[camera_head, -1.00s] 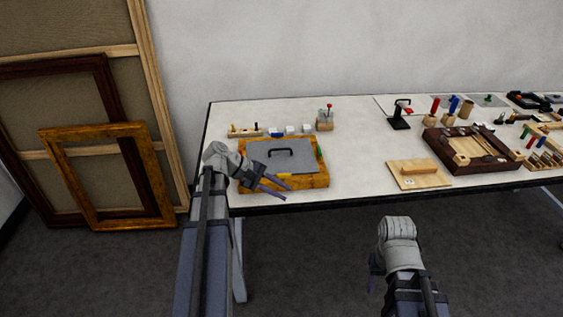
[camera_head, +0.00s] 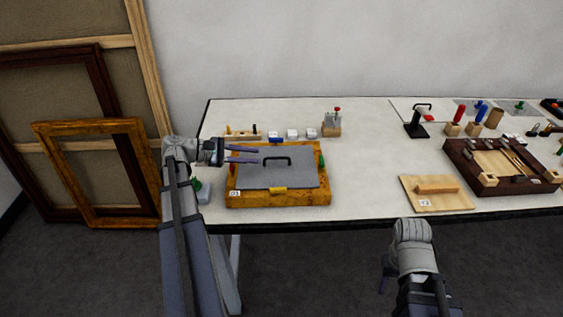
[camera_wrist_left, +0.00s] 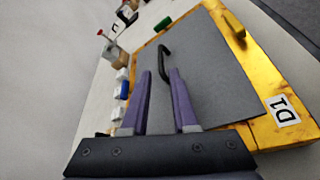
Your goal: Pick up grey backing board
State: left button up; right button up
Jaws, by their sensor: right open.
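The grey backing board (camera_head: 290,177) lies flat inside a gilt frame (camera_head: 240,199) marked D1, at the left part of the table. A black handle (camera_head: 277,160) stands up from the board. In the left wrist view the board (camera_wrist_left: 215,80) and its handle (camera_wrist_left: 164,60) lie ahead of the fingers. My left gripper (camera_head: 243,155) is open and empty, with its fingers over the board's left side and pointing toward the handle, short of it. My right gripper (camera_head: 384,275) is in front of the table, low and away from the board; its fingers are partly hidden.
Small white and blue blocks (camera_head: 293,133) and a holder with a red-topped tool (camera_head: 332,125) stand behind the frame. A wooden board with a handle block (camera_head: 437,191) and a dark tray (camera_head: 490,187) lie to the right. Bare table (camera_head: 365,160) lies between.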

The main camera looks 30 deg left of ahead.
aim_at(269, 158)
pick_arm(q)
jog(key=shift+w+d+f, duration=0.1)
jog(key=shift+d, duration=0.2)
jog(key=shift+b+x, duration=0.45)
jog(key=shift+x, duration=0.5)
jog(key=shift+w+d+f, duration=0.15)
jog(key=shift+w+f, duration=0.1)
jog(key=shift+w, duration=0.05)
jog(key=b+x, duration=0.2)
jog(key=x, duration=0.2)
jog(key=shift+w+d+f, duration=0.15)
jog(key=shift+w, duration=0.05)
jog(key=shift+c, duration=0.2)
grip_shut()
